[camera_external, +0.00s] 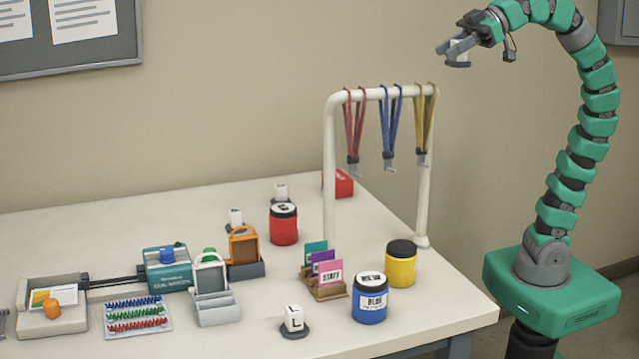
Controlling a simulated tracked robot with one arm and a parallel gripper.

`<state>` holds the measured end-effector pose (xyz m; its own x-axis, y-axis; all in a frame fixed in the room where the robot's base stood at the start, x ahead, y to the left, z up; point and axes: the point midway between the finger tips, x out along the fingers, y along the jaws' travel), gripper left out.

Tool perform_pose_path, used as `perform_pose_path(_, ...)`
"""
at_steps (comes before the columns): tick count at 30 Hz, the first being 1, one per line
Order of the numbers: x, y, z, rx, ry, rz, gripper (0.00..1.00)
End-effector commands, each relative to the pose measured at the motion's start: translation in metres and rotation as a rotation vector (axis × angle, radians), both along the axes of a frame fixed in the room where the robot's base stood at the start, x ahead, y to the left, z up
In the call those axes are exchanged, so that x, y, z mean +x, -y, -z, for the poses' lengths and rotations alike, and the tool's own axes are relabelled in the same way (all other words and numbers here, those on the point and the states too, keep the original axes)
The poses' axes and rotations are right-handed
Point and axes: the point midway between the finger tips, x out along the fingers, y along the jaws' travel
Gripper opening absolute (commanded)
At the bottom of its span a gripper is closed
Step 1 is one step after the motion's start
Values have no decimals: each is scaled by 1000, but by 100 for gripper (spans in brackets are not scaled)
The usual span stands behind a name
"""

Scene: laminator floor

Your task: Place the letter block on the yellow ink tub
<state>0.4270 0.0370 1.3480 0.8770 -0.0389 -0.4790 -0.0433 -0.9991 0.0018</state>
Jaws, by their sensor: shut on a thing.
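My gripper (455,48) is high up at the upper right, well above the table and the lanyard rack. It is shut on a small pale grey-white piece (458,60), which looks like the letter block; no letter can be read on it. The yellow ink tub (401,268) stands upright near the table's right edge, with a bare black lid. My gripper is above it and apart from it. Another white block marked L (293,318) sits on a dark round base near the front edge.
A white rack (331,190) with red, blue and yellow lanyards stands behind the yellow tub. A blue tub (369,300) and a card holder (322,285) are close by. A red tub (283,228) and stamping tools are further left.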

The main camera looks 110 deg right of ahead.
Motion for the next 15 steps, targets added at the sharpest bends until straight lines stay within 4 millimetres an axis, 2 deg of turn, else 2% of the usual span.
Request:
perform_pose_path(5, -21, -24, 3, 1, 3, -52, 0)
perform_pose_path(15, -19, -22, 38, 3, -1, -45, 0)
